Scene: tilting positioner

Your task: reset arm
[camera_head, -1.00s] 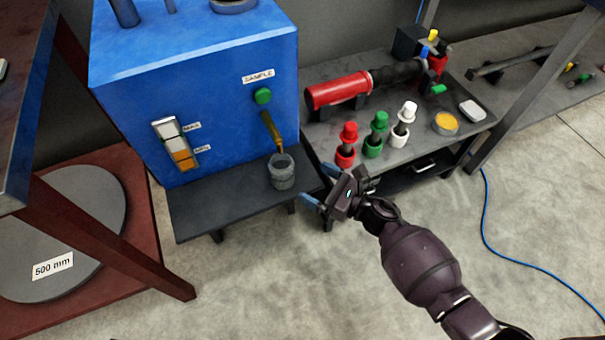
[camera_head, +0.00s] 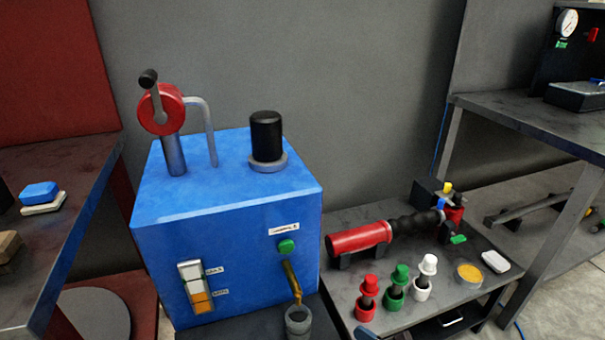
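Only a small blue-grey tip, which looks like a fingertip of my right gripper (camera_head: 365,332), shows at the bottom edge of the head view. It is in front of the low grey bench. The rest of that gripper and its arm are out of the picture, so I cannot tell its opening. My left gripper is not in view. The blue machine (camera_head: 230,222) stands left of centre, with a green button (camera_head: 287,246), a level gauge (camera_head: 195,286) and a brass spout. A grey cup (camera_head: 298,320) is under the spout, partly cut off by the bottom edge.
The grey bench (camera_head: 400,308) holds a red cylinder tool (camera_head: 358,239), red, green and white capped pieces, a yellow-filled dish (camera_head: 468,274) and a white block (camera_head: 495,261). A dark table (camera_head: 75,200) is at left. A taller table (camera_head: 520,115) is at right.

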